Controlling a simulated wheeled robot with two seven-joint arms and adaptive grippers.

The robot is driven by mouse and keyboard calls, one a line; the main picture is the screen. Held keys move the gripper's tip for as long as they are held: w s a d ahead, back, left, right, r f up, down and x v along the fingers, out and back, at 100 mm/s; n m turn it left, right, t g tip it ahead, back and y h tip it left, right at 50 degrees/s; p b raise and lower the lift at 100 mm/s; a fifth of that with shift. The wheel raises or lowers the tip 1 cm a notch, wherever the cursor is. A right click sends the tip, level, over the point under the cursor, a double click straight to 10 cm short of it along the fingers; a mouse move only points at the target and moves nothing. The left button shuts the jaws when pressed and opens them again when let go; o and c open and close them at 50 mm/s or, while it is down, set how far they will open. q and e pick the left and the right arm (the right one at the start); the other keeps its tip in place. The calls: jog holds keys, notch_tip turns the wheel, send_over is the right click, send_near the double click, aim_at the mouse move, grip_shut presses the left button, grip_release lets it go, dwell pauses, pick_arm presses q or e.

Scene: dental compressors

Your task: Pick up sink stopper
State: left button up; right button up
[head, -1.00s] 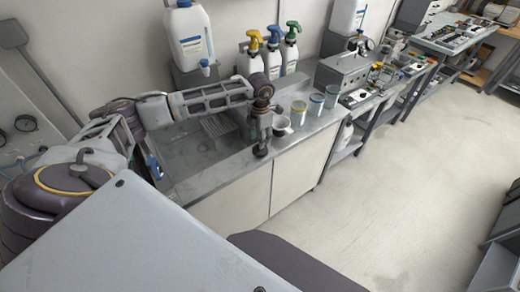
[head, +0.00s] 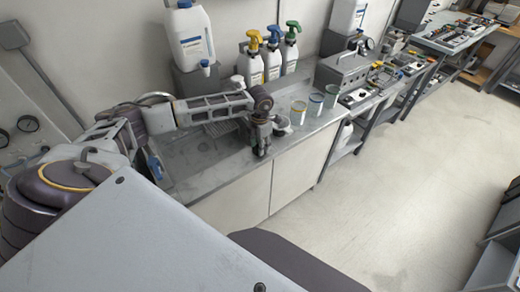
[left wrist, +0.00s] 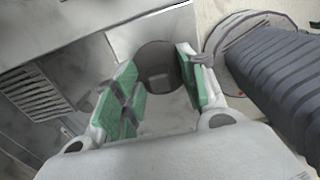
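My left gripper (head: 262,145) points down at the front edge of the metal sink counter. In the left wrist view its green-padded fingers (left wrist: 157,78) are apart. A dark grey round piece, which looks like the sink stopper (left wrist: 157,58), shows between the fingertips. It reaches close to the right finger; I cannot tell whether either finger touches it. In the head view the gripper hides the stopper. My right gripper is not in view.
A small pale cup (head: 282,127) stands just right of the gripper. Several glass beakers (head: 299,112) are further right. Spray bottles (head: 272,55) and a large white canister (head: 188,36) stand behind. The sink's drain grate (left wrist: 42,92) is at left in the wrist view.

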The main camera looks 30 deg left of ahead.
pick_arm(q)
grip_shut()
jog(key=shift+r, duration=0.15)
jog(key=shift+r, duration=0.55)
notch_tip(320, 180, up, 7)
jog(key=shift+f+b, duration=0.1)
jog(key=shift+b, duration=0.65)
jog(key=shift+r, duration=0.95)
